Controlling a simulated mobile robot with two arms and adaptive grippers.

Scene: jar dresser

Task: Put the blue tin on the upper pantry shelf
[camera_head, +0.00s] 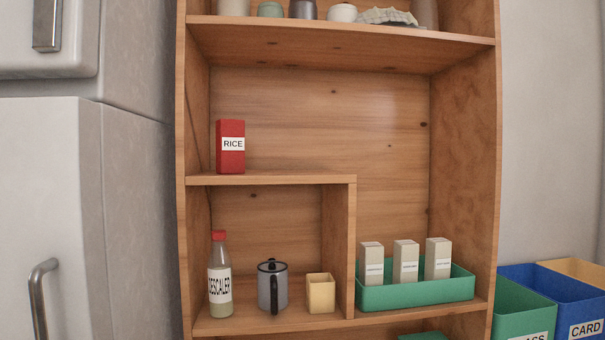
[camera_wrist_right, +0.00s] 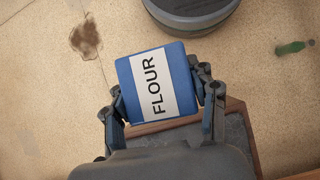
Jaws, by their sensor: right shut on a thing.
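A blue tin (camera_wrist_right: 128,73) with a white label reading FLOUR is in the right wrist view. My right gripper (camera_wrist_right: 160,98) is shut on it, with a finger on each side. The tin is held above the floor. The wooden pantry shelf unit (camera_head: 488,150) fills the middle of the head view. A short upper shelf (camera_head: 290,179) on its left carries a red RICE box (camera_head: 231,158) at the left end. The rest of that board is bare. Neither gripper nor the tin shows in the head view.
Below stand a DESCALER bottle (camera_head: 220,285), a metal pot (camera_head: 272,290) and a beige cup (camera_head: 320,296). A green tray (camera_head: 420,291) with three cartons is at the right. A higher board (camera_head: 340,36) holds several jars. Sorting bins (camera_head: 560,290) stand at the right. A green bottle (camera_wrist_right: 291,48) lies on the floor.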

